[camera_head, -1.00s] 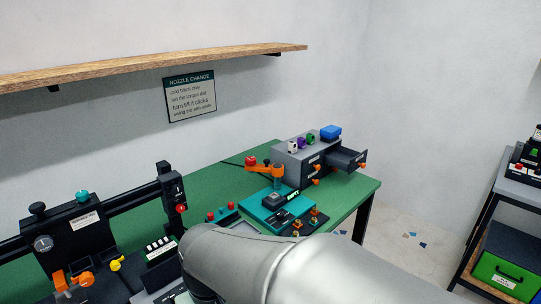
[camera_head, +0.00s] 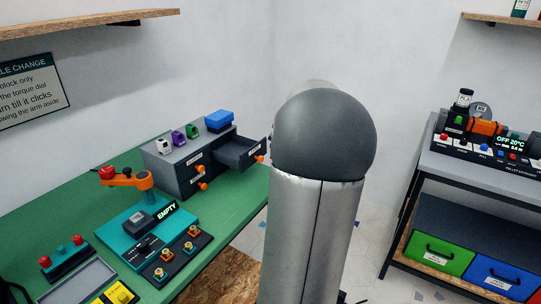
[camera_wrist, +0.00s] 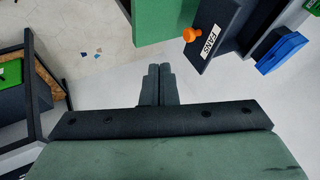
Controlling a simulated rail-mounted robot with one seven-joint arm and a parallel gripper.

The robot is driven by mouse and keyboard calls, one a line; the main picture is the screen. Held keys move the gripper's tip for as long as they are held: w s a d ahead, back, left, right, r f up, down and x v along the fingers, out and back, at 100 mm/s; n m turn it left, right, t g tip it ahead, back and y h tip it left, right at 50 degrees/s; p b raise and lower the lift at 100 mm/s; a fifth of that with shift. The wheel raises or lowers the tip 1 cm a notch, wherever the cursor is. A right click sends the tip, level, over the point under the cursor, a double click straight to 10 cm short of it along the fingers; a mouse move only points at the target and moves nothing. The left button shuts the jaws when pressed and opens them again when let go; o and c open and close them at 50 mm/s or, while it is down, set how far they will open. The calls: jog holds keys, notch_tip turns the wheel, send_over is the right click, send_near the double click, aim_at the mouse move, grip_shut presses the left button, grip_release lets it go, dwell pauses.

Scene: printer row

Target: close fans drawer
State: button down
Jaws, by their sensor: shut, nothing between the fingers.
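The fans drawer (camera_head: 235,152) is the pulled-out upper right drawer of the grey cabinet (camera_head: 177,178) in the head view. In the wrist view its dark front (camera_wrist: 232,18) carries a "FANS" label and an orange knob (camera_wrist: 189,34). My gripper (camera_wrist: 158,68) is shut and empty in the wrist view, over the floor beside the green table edge. The drawer front lies up and to the right of the fingertips, apart from them. In the head view my arm hides the gripper.
The green table (camera_head: 225,217) carries a teal station (camera_head: 130,226) with an orange arm (camera_head: 122,178). A blue box (camera_head: 219,119) and small coloured blocks sit on the cabinet. At right stands a grey bench (camera_head: 465,168) with green and blue bins below.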

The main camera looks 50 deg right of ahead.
jog(key=w+d+f+p, duration=0.2)
jog(key=w+f+p, duration=0.1)
jog(key=w+f, duration=0.4)
jog(key=shift+w+d, duration=0.3)
jog(key=shift+w, duration=0.5)
jog(key=shift+f, duration=0.1)
